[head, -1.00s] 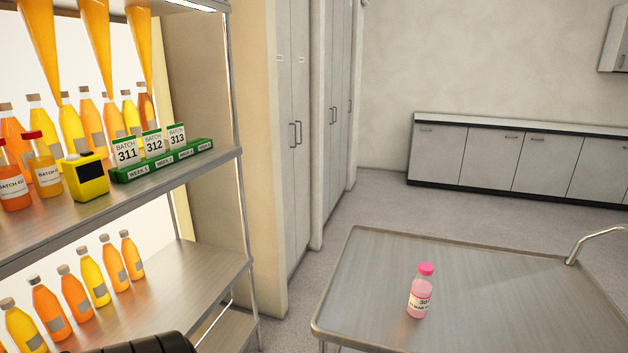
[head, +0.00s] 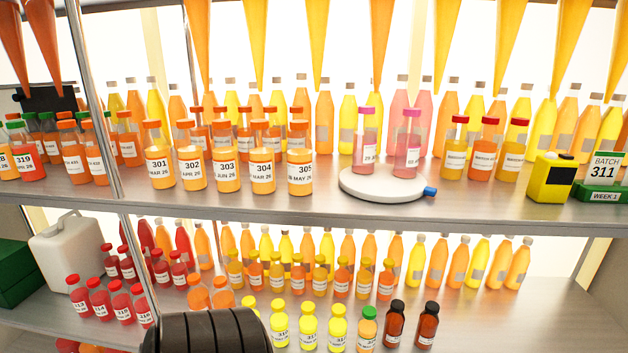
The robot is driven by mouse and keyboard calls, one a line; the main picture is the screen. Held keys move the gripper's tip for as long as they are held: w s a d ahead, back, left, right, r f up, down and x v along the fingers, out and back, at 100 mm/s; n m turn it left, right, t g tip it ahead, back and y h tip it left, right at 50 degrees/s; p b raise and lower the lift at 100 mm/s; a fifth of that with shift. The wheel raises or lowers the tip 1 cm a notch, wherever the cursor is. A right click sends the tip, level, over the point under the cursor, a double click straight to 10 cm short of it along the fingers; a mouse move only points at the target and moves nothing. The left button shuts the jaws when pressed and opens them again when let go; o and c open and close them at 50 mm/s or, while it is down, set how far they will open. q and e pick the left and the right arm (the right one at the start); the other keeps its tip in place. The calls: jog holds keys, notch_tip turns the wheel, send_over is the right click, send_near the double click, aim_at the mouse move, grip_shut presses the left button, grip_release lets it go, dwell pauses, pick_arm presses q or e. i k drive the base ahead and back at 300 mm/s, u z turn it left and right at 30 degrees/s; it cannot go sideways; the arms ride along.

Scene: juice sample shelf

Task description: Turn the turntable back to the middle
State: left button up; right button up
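A round white turntable (head: 375,191) stands on the upper shelf board, right of the row of orange bottles. A blue tab (head: 430,191) sticks out at its right rim, slightly toward the front. Two pink sample bottles with pink caps stand on it: one left of centre (head: 366,150) and one farther right and nearer the front (head: 407,157). Neither of my grippers shows in the head view.
Bottles labelled 301 to 305 (head: 226,170) stand to the left. Red-capped bottles (head: 481,155), a yellow device (head: 551,177) and a green card holder (head: 601,191) stand to the right. A strip of the shelf's front edge (head: 400,210) is bare. Orange cones hang above.

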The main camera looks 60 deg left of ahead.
aim_at(382, 186)
jog(key=u, duration=1.35)
